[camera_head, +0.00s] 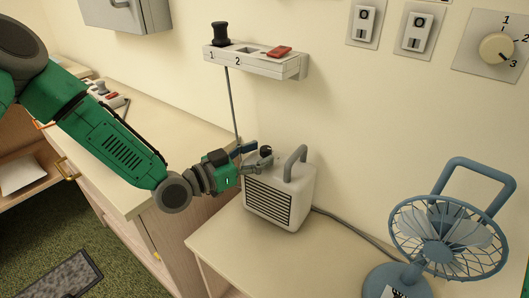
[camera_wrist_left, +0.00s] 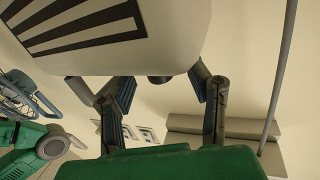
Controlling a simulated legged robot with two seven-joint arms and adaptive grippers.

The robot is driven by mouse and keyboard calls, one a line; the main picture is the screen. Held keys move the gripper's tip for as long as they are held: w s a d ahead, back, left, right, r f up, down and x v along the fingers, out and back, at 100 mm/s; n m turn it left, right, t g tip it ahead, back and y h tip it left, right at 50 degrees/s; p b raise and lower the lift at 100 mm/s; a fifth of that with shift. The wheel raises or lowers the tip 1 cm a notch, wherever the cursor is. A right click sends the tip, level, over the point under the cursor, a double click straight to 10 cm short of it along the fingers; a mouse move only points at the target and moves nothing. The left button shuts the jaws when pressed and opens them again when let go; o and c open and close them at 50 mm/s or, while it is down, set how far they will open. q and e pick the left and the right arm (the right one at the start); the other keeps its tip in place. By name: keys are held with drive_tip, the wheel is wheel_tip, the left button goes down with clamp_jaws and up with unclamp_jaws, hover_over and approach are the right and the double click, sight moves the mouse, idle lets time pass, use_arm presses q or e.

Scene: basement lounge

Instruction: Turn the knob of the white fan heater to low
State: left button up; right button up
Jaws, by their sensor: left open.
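The white fan heater (camera_head: 279,197) stands on the low table, with a dark slatted grille in front and a grey handle on top. Its small dark knob (camera_head: 266,151) sits on the top, left of the handle. My left gripper (camera_head: 257,154) is open, with its fingers on either side of the knob. In the left wrist view the heater (camera_wrist_left: 165,35) fills the top, and the dark knob (camera_wrist_left: 158,79) shows between the open fingers. I cannot tell whether the fingers touch it. The knob's pointer and markings cannot be read. My right gripper is out of view.
A blue desk fan (camera_head: 448,238) stands on the table (camera_head: 238,246) to the right. A grey cable runs behind the heater. A wall shelf (camera_head: 255,62) with a red switch hangs above. A numbered dial (camera_head: 495,47) and wall switches are upper right. A cabinet stands left.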

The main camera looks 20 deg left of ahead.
use_arm(q)
drive_tip(key=shift+w+d, duration=0.35)
drive_tip(key=shift+w, duration=0.25)
drive_tip(key=shift+w+d, duration=0.15)
drive_tip(key=shift+d, duration=0.05)
drive_tip(key=shift+c, duration=0.4)
clamp_jaws()
drive_tip(key=shift+d+n+t+y, duration=0.2)
drive_tip(key=shift+n+t+y, duration=0.65)
drive_tip(key=shift+y, duration=0.45)
drive_tip(key=shift+a+n+t+y+p, duration=0.1)
drive_tip(key=shift+n+t+y+p, duration=0.4)
drive_tip(key=shift+n+y, duration=0.65)
drive_tip(key=shift+o, duration=0.4)
unclamp_jaws()
